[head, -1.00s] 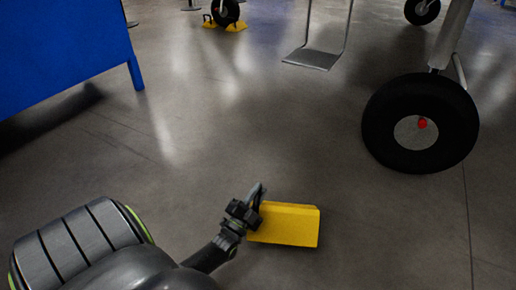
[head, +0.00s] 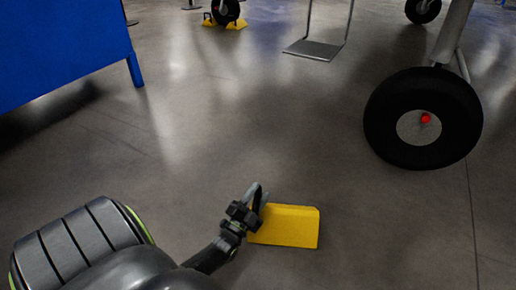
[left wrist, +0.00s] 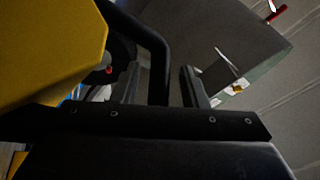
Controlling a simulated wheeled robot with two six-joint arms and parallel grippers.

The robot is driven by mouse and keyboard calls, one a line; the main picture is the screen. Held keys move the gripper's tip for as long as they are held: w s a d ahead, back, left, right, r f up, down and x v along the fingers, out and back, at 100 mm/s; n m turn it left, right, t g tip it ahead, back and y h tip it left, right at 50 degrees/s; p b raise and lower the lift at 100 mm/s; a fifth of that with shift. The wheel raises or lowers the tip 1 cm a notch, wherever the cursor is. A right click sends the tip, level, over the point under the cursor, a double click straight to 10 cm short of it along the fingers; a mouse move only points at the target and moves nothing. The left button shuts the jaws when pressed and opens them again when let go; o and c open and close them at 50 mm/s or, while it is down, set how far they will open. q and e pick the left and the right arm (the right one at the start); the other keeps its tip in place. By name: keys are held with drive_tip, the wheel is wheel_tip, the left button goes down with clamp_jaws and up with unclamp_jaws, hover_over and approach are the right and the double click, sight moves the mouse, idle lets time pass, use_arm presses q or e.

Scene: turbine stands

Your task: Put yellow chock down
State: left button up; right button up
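The yellow chock (head: 287,227) is a wedge-like block with a black handle. It appears to be at floor level in the lower middle of the head view. It also fills the upper left of the left wrist view (left wrist: 45,45). My left gripper (head: 257,192) is at the chock's left end. Its two fingers (left wrist: 160,72) stand apart in the left wrist view, with the black handle (left wrist: 157,50) between them and gaps on both sides. My right gripper is not in view.
A large black wheel (head: 378,125) on a strut stands at the right. A blue structure (head: 70,50) is at the upper left. Another small wheel (head: 226,10) with yellow chocks (head: 237,23) is far back. The middle floor is clear.

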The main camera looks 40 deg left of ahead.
use_arm(q)
drive_tip(key=p+v, duration=0.2)
drive_tip(key=v, duration=0.5)
drive_tip(key=shift+s+p, duration=0.25)
drive_tip(key=shift+p, duration=0.05)
drive_tip(key=shift+s+f, duration=0.1)
drive_tip(key=shift+f, duration=0.05)
